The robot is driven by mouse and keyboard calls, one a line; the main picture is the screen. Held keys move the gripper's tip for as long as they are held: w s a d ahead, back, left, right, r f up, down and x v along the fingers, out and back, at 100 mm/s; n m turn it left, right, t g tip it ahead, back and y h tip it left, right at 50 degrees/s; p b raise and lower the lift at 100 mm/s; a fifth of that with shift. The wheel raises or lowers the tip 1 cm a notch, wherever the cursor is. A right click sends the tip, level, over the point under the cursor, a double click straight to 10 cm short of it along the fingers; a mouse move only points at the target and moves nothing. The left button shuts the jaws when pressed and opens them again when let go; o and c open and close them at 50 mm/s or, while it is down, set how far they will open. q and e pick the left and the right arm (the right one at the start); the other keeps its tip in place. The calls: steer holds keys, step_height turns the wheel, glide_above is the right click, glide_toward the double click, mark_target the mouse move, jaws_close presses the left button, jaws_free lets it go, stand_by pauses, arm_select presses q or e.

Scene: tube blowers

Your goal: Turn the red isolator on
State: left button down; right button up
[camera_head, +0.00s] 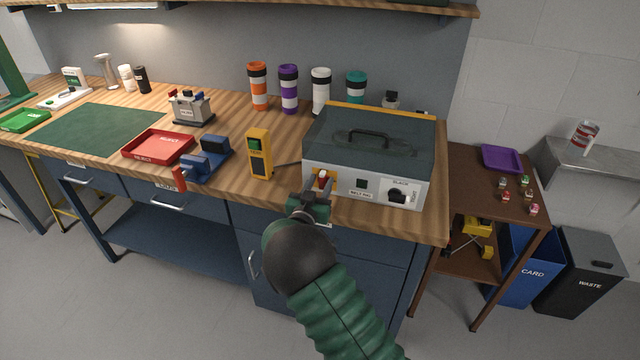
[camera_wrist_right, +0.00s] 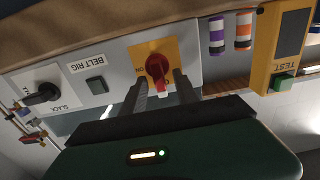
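The red isolator (camera_head: 322,175) is a red rotary knob on a yellow plate, at the left of the front panel of the belt rig (camera_head: 362,193). In the right wrist view, the knob (camera_wrist_right: 157,68) has its handle running roughly up and down the picture, with an "ON" label to its left. My right gripper (camera_head: 314,194) is in front of the panel at the knob. In the wrist view its two fingers (camera_wrist_right: 161,84) are apart, one on each side of the knob. Gaps show between fingers and knob; contact cannot be told. My left gripper is not in view.
A black knob (camera_head: 398,196) and a dark square button (camera_head: 361,182) share the panel. A yellow tester (camera_head: 259,154) stands left of the rig, with a blue vise (camera_head: 206,160) and red tray (camera_head: 158,146) further left. Several tumblers (camera_head: 289,89) stand behind.

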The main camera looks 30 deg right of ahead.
steer(key=shift+w, duration=0.1)
jaws_close()
stand_by(0.5)
steer(key=m+b, duration=0.3)
steer(key=shift+s+d+f, duration=0.25)
steer(key=m+b, duration=0.4)
steer(key=b, duration=0.1)
steer(key=f+m+b, duration=0.1)
steer(key=m+b, duration=0.3)
steer(key=b, duration=0.1)
steer(key=s+m+b, duration=0.1)
steer(key=m+b, duration=0.3)
steer(key=shift+d+f+m+b, duration=0.3)
steer(key=shift+d+f+b, duration=0.05)
steer(key=shift+d+b, duration=0.05)
steer(key=shift+m+b, duration=1.3)
steer(key=shift+b, duration=0.1)
steer(key=shift+f, duration=0.1)
